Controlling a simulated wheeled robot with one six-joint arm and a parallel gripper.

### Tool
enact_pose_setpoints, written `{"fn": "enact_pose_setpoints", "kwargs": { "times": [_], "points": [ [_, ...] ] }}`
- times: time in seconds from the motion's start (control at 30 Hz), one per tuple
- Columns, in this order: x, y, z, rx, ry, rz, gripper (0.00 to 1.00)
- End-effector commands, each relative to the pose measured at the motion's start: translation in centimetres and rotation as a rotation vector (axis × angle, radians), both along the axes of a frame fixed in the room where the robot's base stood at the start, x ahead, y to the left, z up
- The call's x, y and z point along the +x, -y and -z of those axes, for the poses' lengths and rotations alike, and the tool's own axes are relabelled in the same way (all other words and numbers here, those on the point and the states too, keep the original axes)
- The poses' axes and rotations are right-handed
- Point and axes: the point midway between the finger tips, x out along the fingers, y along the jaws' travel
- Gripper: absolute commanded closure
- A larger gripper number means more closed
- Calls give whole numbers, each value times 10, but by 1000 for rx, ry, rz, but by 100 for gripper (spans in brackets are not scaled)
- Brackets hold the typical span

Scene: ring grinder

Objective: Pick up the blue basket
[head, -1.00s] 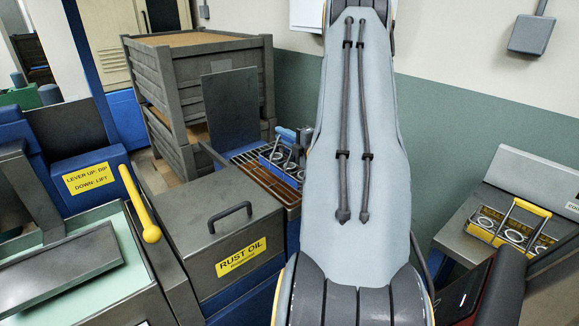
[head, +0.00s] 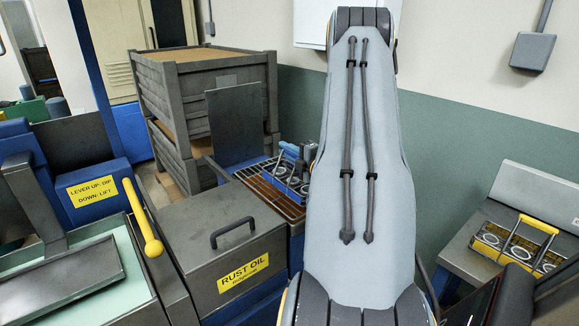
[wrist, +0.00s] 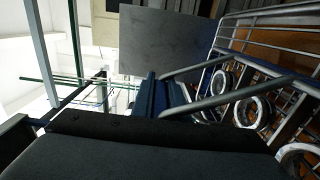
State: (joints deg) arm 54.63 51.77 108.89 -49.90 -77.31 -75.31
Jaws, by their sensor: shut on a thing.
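The blue basket (head: 285,187) sits at the orange slatted rack, left of my arm in the head view. It holds several metal rings. Its blue handle grip (head: 289,148) stands up above it. My gripper (head: 308,152) is at the handle, partly hidden behind my arm, and is shut on it. In the wrist view the basket's wire side (wrist: 222,75) and several rings show at the right, with the blue grip (wrist: 168,97) near the middle above the dark jaw. I cannot tell whether the basket's bottom touches the rack.
The orange rack (head: 253,184) has an upright grey plate behind it. A grey rust oil box (head: 205,230) and a yellow lever (head: 143,218) stand at left. Stacked grey crates (head: 205,100) are behind. A yellow-handled basket (head: 510,245) is on a bench at right.

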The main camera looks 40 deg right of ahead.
Motion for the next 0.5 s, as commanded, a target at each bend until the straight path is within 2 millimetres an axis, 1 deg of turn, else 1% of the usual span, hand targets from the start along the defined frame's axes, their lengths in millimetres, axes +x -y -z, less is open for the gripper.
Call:
{"fn": "enact_pose_setpoints", "kwargs": {
  "times": [0.17, 0.27, 0.5],
  "points": [
    [1, 1, -13, -4, 4, 0, 100],
    [1, 0, -26, -6, 4, 0, 100],
    [1, 0, -64, -6, 4, 0, 100]
  ]
}}
